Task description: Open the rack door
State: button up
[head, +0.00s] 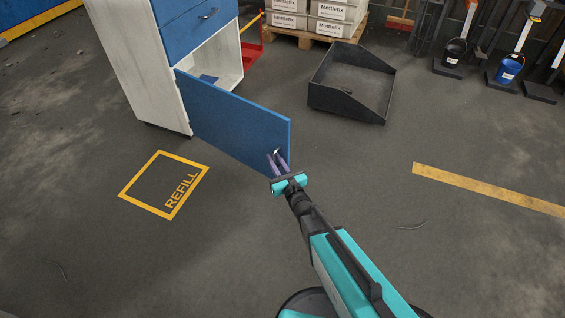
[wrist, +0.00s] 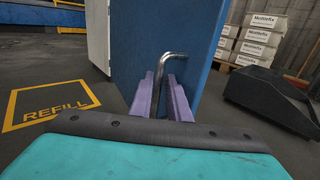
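The blue rack door (head: 235,120) is swung wide open from the white cabinet (head: 145,70), whose lower compartment is exposed. The door also shows in the wrist view (wrist: 150,30), seen close up. A bent metal handle (wrist: 178,55) sits on the door near its free edge. My gripper (head: 276,157) is at the handle; in the wrist view its two purple fingers (wrist: 162,80) stand apart, one on each side of the handle bar. Gaps show between bar and fingers, and I see no clear grip.
A small dark blue item (head: 208,78) lies inside the compartment. Blue drawers (head: 195,30) are above it. A black open bin (head: 350,85) stands right of the door, with boxes on a pallet (head: 310,38) behind. The floor around the yellow REFILL square (head: 165,185) is clear.

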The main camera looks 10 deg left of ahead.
jog(key=shift+d, duration=0.15)
jog(key=p+v, duration=0.3)
jog(key=v, duration=1)
jog(key=shift+s+d, duration=0.2)
jog(key=shift+s, duration=0.05)
dwell(0.6)
